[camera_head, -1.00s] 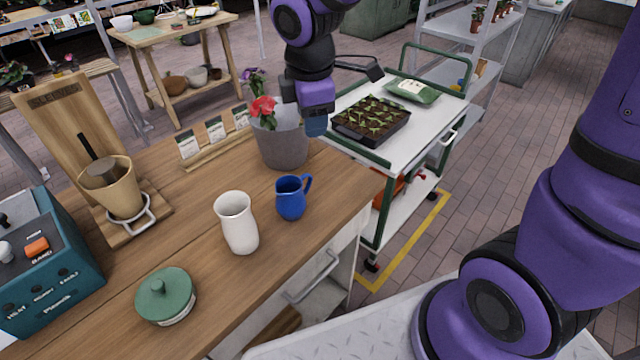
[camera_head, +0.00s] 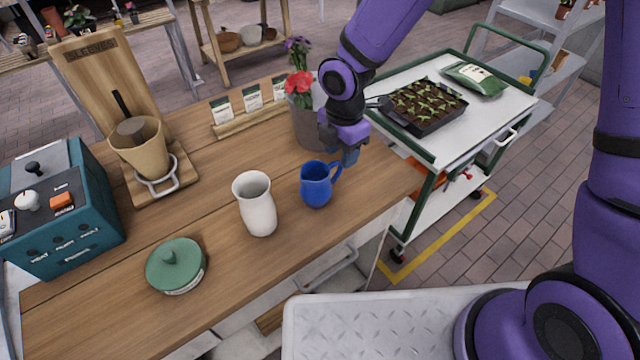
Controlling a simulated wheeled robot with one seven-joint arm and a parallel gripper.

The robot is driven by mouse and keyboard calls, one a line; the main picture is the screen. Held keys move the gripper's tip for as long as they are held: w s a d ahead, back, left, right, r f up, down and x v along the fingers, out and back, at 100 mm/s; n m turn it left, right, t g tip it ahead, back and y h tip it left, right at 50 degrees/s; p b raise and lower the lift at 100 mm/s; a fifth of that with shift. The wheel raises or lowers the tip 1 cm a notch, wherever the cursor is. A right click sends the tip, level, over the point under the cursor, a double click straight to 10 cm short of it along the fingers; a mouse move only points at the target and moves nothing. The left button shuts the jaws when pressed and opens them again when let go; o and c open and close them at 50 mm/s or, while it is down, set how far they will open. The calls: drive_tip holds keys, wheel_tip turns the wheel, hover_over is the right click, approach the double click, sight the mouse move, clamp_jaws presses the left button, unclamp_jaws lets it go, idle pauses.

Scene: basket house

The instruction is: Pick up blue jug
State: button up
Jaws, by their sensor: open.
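The blue jug (camera_head: 316,186) stands upright on the wooden worktop, with its handle towards the right. My gripper (camera_head: 347,157) is just behind and to the right of the jug, close above its handle. The gripper is open with nothing seen between its fingers. Its fingertips partly overlap the handle side in the picture, and I cannot tell whether they touch it.
A white vase (camera_head: 257,207) stands close left of the jug. A grey pot (camera_head: 308,126) with flowers is right behind my gripper. A green lidded dish (camera_head: 176,266) sits front left. A cart (camera_head: 420,145) with a seedling tray (camera_head: 424,107) stands right of the worktop (camera_head: 225,275).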

sight(336, 173)
drive_tip(key=shift+w+a+f, duration=0.1)
drive_tip(key=shift+a+f, duration=0.05)
drive_tip(key=shift+f, duration=1.3)
drive_tip(key=shift+w+a+f, duration=0.1)
drive_tip(key=shift+a+f, duration=0.05)
drive_tip(key=shift+f, duration=1.3)
clamp_jaws()
